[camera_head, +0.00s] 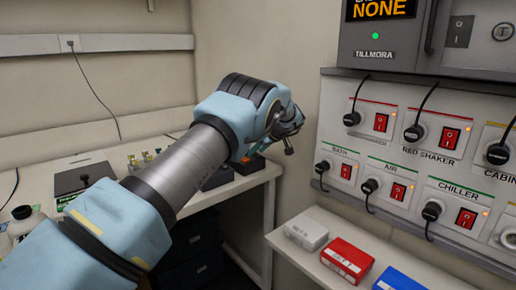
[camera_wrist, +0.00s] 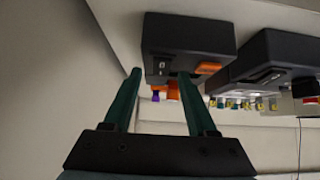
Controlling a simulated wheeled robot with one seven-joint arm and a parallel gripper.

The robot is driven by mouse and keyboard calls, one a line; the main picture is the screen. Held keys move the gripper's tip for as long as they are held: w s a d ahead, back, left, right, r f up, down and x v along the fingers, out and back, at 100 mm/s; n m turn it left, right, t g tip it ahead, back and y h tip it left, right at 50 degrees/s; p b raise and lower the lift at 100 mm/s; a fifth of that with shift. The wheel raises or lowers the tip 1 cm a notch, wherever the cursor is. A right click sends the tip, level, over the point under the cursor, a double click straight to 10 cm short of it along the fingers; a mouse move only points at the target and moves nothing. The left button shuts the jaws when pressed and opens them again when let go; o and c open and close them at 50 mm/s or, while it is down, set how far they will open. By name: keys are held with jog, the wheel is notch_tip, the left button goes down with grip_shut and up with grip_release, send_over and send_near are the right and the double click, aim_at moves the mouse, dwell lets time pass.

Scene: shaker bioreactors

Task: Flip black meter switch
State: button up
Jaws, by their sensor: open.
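A black meter box (camera_wrist: 188,33) shows in the wrist view, with a small switch (camera_wrist: 158,68) marked in white on its near face and an orange part beside it. My gripper (camera_wrist: 160,77) is open and empty. Its two dark green fingers reach toward that face, one on either side of the switch in the picture; I cannot tell if they touch. In the head view my gripper (camera_head: 290,132) is over the right end of the bench, above dark boxes (camera_head: 252,165) mostly hidden by my arm.
A second dark box (camera_wrist: 272,62) stands beside the meter. Small vials (camera_head: 140,160) and a dark scale-like device (camera_head: 82,180) are on the bench (camera_head: 262,176). A wall panel (camera_head: 345,108) with red switches and plugs is at right, above white, red and blue boxes (camera_head: 346,258).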

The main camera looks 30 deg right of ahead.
jog(key=shift+w+f, duration=0.1)
jog(key=shift+c, duration=0.3)
grip_shut()
